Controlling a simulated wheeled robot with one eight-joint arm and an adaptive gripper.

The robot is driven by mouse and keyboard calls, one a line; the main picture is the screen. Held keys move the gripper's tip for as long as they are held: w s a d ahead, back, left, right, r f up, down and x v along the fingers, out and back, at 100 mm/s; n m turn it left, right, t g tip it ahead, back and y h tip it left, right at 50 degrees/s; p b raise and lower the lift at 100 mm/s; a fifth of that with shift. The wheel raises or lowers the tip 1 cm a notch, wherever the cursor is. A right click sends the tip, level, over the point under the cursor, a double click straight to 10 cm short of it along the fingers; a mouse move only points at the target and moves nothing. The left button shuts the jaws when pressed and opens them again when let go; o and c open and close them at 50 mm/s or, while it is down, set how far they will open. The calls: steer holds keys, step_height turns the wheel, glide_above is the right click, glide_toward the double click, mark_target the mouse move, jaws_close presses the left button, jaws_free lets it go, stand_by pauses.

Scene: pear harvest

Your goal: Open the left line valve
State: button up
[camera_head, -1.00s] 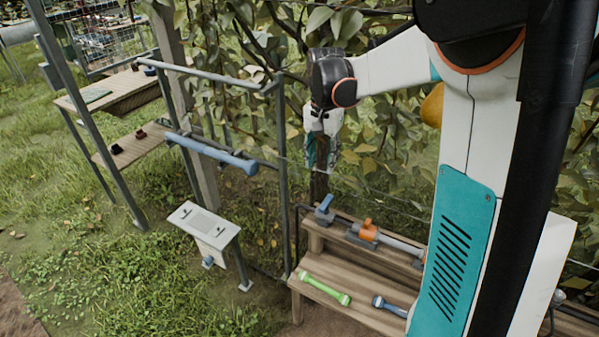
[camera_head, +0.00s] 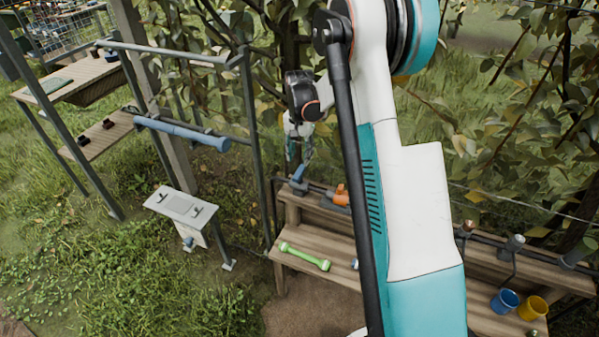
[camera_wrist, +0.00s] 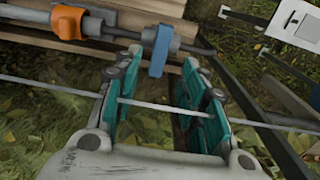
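A blue valve lever (camera_head: 298,179) stands up from the grey pipe at the left end of the wooden bench; it also shows in the wrist view (camera_wrist: 161,50). An orange valve piece (camera_head: 341,195) sits on the same pipe to its right, at upper left in the wrist view (camera_wrist: 70,22). No label shows which one is the left line valve. My gripper (camera_wrist: 160,85), with teal finger pads, is open and empty. Its fingers point toward the blue lever, which shows just beyond the fingertips, apart from them. In the head view my gripper (camera_head: 298,145) hangs just above the lever.
A thin wire (camera_wrist: 60,88) crosses the wrist view in front of and between the fingers. The wooden bench (camera_head: 325,245) holds a green bar (camera_head: 305,257), and blue (camera_head: 504,301) and yellow (camera_head: 532,308) cups. A white panel stand (camera_head: 180,205) is to the left. Foliage surrounds the arm.

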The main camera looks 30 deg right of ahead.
mark_target(299, 171)
step_height(299, 171, down, 7)
steer(key=shift+b, duration=1)
steer(key=shift+c, duration=0.5)
jaws_close()
